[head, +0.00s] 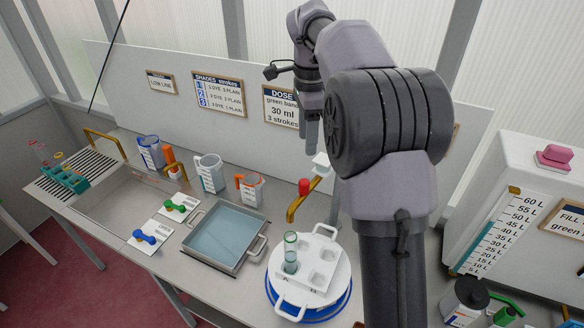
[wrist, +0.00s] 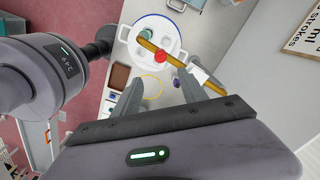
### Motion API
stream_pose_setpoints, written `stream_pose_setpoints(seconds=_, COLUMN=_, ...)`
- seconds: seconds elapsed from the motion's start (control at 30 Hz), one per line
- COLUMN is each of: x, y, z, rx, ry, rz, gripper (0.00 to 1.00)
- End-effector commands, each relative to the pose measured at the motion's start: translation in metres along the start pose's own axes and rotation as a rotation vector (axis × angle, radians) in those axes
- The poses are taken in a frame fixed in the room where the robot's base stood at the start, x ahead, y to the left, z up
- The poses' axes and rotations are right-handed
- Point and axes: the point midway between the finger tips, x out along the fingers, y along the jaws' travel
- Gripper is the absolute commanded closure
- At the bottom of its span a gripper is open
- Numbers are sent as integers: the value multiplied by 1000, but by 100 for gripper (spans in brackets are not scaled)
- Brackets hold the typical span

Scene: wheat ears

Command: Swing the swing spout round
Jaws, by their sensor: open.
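The swing spout (head: 301,203) is a brass arm with a red knob (head: 304,186) on top, running from a white block (head: 321,161) at the back of the bench. In the wrist view the spout (wrist: 178,64) crosses above the round white rack (wrist: 128,34). The rack (head: 318,291) has handles and holds one tube of liquid (head: 290,252). My gripper (head: 311,136) is open and points down, higher than the spout and apart from it. In the wrist view the red knob (wrist: 160,57) shows beyond the fingertips (wrist: 160,78).
A shallow metal tray of bluish liquid (head: 222,238) stands left of the rack. Measuring jugs (head: 210,175) stand behind it. A sink basin (head: 115,203) is further left. A white tank with a litre scale (head: 497,232) stands at right. The back panel carries signs (head: 219,94).

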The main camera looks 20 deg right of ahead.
Motion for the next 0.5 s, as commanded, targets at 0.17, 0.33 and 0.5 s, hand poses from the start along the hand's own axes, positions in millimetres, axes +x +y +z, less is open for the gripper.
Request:
stream_pose_setpoints(seconds=0.17, x=54, y=1, z=1, rx=-3, ry=-1, rz=5, gripper=50)
stream_pose_setpoints(seconds=0.33, x=98, y=1, z=1, rx=-4, ry=-2, rz=3, gripper=50)
stream_pose_setpoints(seconds=0.5, x=133, y=1, z=1, rx=-3, ry=-2, rz=2, gripper=50)
